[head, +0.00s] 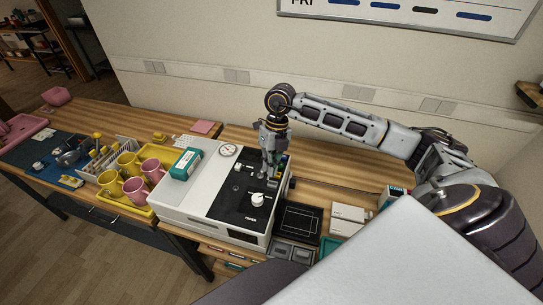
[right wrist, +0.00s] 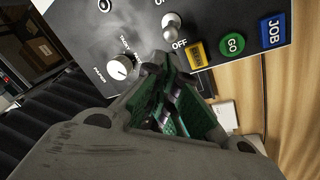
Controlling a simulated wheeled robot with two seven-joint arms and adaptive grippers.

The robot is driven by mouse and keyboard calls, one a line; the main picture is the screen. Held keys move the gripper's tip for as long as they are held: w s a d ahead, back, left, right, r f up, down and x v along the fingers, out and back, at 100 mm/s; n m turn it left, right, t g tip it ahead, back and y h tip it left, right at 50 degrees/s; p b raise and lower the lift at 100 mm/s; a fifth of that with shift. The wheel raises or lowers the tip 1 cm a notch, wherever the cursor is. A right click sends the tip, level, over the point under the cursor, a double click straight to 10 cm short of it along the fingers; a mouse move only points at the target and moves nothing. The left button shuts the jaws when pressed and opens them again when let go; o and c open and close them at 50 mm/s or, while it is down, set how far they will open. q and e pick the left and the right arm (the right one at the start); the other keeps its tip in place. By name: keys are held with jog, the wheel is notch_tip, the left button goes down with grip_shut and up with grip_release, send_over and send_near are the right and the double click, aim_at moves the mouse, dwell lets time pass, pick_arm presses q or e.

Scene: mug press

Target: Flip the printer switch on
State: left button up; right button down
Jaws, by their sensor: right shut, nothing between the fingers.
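The printer (head: 187,197) is a white machine with a black control panel (head: 228,205), in the middle of the head view. In the right wrist view its metal toggle switch (right wrist: 172,24) stands on the panel beside the word OFF; which way the lever leans is hard to tell. My right gripper (head: 270,172) is over the panel's right part, pointing down, shut and empty. In the right wrist view its fingertips (right wrist: 172,90) are just short of the switch, with a gap between. My left gripper is not in view.
Near the switch are a white dial (right wrist: 120,67), a yellow button (right wrist: 197,54), a green GO button (right wrist: 232,44) and a blue JOB button (right wrist: 272,31). Pink and yellow mugs (head: 133,187) stand left of the printer, and a teal box (head: 186,164) lies on its top.

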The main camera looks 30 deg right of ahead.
jog(key=shift+x, duration=1.75)
jog(key=shift+w+a+r+b, duration=0.3)
jog(key=shift+w+r, duration=0.05)
jog(key=shift+w, duration=0.1)
jog(key=shift+w+a+r+b, duration=0.15)
jog(key=shift+w+a+b, duration=0.15)
jog(key=shift+w+b, duration=0.1)
jog(key=shift+r+p, duration=0.35)
jog(key=shift+r, duration=0.15)
jog(key=shift+r, duration=0.35)
jog(key=shift+s, duration=0.1)
